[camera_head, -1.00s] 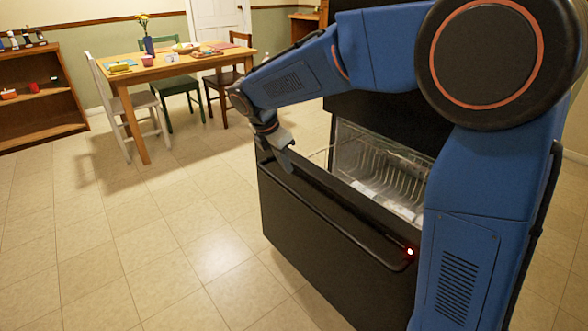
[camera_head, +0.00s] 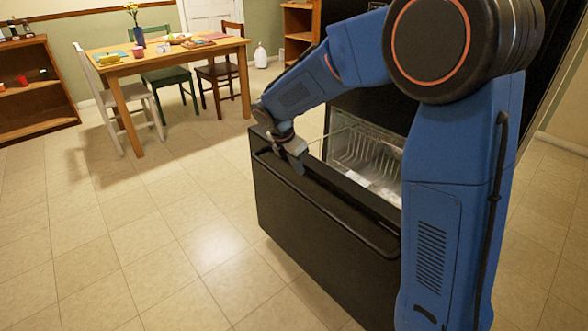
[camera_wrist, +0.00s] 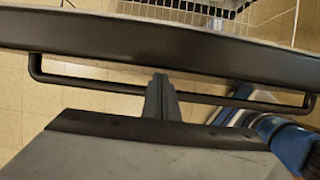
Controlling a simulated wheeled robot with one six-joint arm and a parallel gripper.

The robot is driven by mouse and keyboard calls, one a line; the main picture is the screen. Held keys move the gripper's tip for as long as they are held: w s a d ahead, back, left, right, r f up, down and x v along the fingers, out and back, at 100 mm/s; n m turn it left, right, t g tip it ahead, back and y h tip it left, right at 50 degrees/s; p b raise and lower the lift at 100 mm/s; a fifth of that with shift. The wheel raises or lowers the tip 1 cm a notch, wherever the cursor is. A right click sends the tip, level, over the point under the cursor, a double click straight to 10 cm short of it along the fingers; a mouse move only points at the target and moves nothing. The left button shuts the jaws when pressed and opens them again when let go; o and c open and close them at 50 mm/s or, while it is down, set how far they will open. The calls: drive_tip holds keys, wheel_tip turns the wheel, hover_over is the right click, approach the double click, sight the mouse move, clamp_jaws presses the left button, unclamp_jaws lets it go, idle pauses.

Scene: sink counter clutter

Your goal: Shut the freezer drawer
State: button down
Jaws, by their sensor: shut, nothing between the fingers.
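The freezer drawer (camera_head: 315,232) is a black-fronted drawer, pulled out of the dark appliance. A wire basket (camera_head: 368,160) shows inside it. A long black bar handle (camera_head: 335,217) runs along the upper front. My gripper (camera_head: 298,168) is at the left part of the drawer's front, by the top edge and the handle. In the wrist view my shut fingers (camera_wrist: 162,95) point at the drawer front and overlap the handle bar (camera_wrist: 100,86). Nothing is between the fingers. I cannot tell whether they touch the drawer.
A wooden table (camera_head: 160,62) with a white chair (camera_head: 118,95) and two darker chairs stands at the back left. A wooden shelf (camera_head: 35,90) is at the far left. The tiled floor (camera_head: 130,240) in front of the drawer is clear.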

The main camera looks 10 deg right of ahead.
idle(0.3)
drive_tip(key=w+d, duration=0.6)
drive_tip(key=d, duration=0.4)
drive_tip(key=w+d, duration=0.6)
drive_tip(key=d, duration=0.5)
drive_tip(key=w+d, duration=0.6)
drive_tip(key=d, duration=0.4)
drive_tip(key=shift+d, duration=0.25)
